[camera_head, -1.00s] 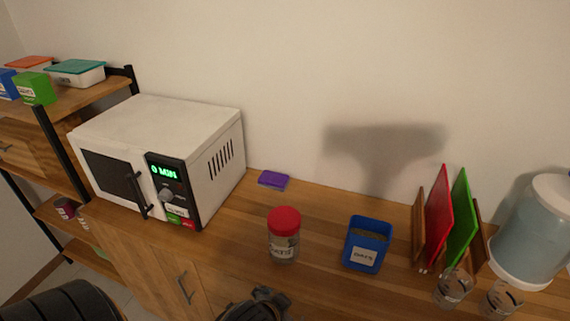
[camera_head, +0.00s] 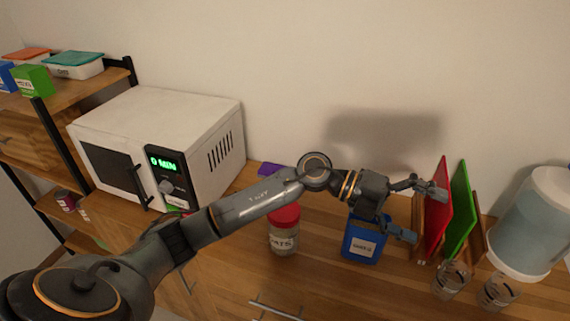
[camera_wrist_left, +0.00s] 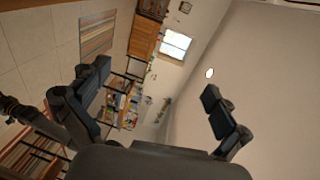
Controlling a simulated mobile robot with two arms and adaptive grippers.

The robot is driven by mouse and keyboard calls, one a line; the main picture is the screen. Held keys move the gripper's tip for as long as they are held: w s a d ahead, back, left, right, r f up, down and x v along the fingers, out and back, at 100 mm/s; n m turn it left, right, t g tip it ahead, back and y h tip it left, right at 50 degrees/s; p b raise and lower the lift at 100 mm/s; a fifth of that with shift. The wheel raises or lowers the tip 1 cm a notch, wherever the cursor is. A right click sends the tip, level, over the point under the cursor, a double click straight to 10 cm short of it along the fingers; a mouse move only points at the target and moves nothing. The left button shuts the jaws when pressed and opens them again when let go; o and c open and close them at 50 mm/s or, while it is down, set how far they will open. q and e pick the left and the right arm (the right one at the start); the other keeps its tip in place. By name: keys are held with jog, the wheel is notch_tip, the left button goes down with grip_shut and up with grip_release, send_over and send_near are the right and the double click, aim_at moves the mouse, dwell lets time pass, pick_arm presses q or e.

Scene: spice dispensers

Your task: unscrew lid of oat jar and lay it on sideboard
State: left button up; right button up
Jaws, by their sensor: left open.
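The oat jar (camera_head: 283,241) is a clear jar with a label, upright on the wooden sideboard (camera_head: 337,285). Its red lid (camera_head: 285,213) is on top, partly hidden behind my left arm. My left gripper (camera_head: 426,214) is open and empty, to the right of the jar, above the blue container and close to the red board. In the left wrist view the left fingers (camera_wrist_left: 163,96) are spread wide with only the far room between them. My right gripper is not in view.
A blue labelled container (camera_head: 362,246) stands right of the jar. Red (camera_head: 437,205) and green (camera_head: 460,212) boards stand upright in a rack, with glasses (camera_head: 452,281) and a water dispenser (camera_head: 532,225) beyond. A white microwave (camera_head: 170,135) stands left, near a purple item (camera_head: 270,169).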

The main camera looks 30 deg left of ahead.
pick_arm(q)
jog(key=w+a+f+m+g+y, duration=0.1)
jog(key=w+a+f+g+y, duration=0.1)
jog(key=a+f+y, duration=0.5)
jog(key=n+g+y, duration=0.2)
jog(key=n+y, duration=0.2)
jog(key=y, duration=0.4)
send_near(284, 210)
jog(key=f+p, duration=0.1)
jog(key=f, duration=0.2)
jog(key=f+p, duration=0.1)
jog(key=f, duration=0.2)
jog(key=f+p, duration=0.1)
jog(key=f, duration=0.3)
jog(key=shift+s+d, duration=0.3)
jog(key=shift+s, duration=0.1)
